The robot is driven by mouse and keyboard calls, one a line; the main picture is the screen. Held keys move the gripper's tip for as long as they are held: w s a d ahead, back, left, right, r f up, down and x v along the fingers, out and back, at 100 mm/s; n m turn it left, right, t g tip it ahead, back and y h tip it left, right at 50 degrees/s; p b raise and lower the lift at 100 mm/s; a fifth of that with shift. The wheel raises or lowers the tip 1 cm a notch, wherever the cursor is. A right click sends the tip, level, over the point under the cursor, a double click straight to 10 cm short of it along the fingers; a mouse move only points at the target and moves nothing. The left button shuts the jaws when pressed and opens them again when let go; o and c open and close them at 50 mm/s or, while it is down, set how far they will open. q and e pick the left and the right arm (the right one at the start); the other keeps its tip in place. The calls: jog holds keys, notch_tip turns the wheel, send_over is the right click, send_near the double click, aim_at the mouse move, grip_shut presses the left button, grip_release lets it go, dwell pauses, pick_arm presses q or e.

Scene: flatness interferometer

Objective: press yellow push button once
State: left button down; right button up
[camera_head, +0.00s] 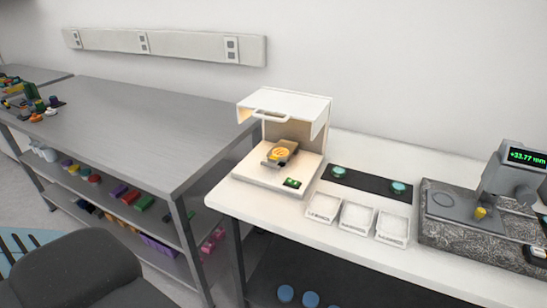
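A small yellow cylinder-like piece (480,212) stands on the grey gauge instrument (450,206) at the right of the white bench; it is too small to tell whether it is a push button. A white box-shaped instrument (284,108) with an open front stands on the bench at centre. Inside it a round part (280,153) glows yellow-orange on a dark holder, and a small green-lit panel (292,183) is at its front. Neither of my grippers is in view.
Three white trays (357,218) lie in a row on the white bench, before a dark mat (367,184) with two teal discs. A readout (525,157) shows +33.77 mm. A grey metal table (130,120) is at left, and a dark grey rounded shape (75,270) fills the lower left.

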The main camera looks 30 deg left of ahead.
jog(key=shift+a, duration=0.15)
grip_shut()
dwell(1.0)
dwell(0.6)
